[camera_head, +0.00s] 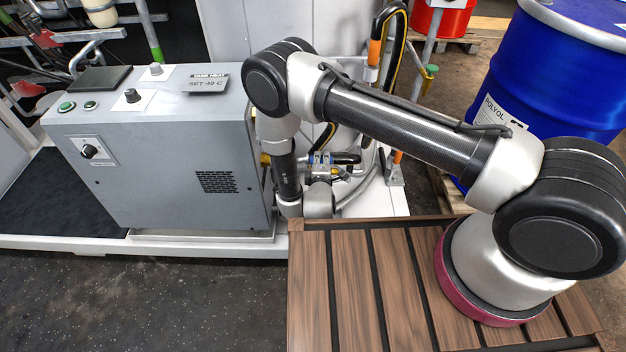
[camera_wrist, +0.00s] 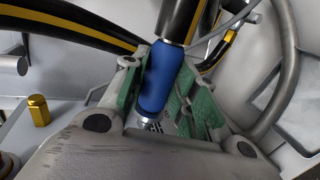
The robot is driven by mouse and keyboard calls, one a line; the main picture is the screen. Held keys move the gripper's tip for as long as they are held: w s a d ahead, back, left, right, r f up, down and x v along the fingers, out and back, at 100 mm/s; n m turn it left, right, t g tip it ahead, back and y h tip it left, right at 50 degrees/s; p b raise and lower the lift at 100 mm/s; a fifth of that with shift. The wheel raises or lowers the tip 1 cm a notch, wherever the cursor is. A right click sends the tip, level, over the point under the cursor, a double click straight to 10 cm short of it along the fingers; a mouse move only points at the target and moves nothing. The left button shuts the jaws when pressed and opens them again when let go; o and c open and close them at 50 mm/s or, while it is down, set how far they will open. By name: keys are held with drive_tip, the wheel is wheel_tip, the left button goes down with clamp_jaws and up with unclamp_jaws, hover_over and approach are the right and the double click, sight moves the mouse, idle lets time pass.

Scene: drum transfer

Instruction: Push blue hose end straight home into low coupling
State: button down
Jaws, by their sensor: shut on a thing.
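In the wrist view the blue hose end (camera_wrist: 160,78) lies between the green-padded fingers of my gripper (camera_wrist: 158,88), which is shut on it. A dark sleeve (camera_wrist: 180,20) continues from its upper end. A silver metal tip (camera_wrist: 148,120) shows at its lower end, partly hidden by the gripper body. I cannot make out the low coupling, nor whether the tip touches it. In the head view my gripper (camera_head: 320,172) is small and partly hidden behind my wrist, beside the grey cabinet's right side.
The grey control cabinet (camera_head: 175,160) stands left of my arm. Black-and-yellow hoses (camera_head: 393,40) hang behind it, and also cross the wrist view's upper left (camera_wrist: 75,20). A yellow hex fitting (camera_wrist: 38,110) stands at left there. A blue drum (camera_head: 560,75) stands at right.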

drive_tip(key=shift+a+t, duration=0.15)
drive_tip(key=shift+t, duration=0.15)
drive_tip(key=shift+a, duration=0.2)
drive_tip(key=a, duration=0.9)
drive_tip(key=shift+w+a, duration=0.2)
idle(0.8)
drive_tip(key=shift+a+f, duration=0.1)
drive_tip(key=c, duration=1)
unclamp_jaws()
drive_tip(key=shift+c, duration=0.2)
drive_tip(key=d+v, duration=0.1)
drive_tip(key=v, duration=1.1)
drive_tip(key=shift+a, duration=0.45)
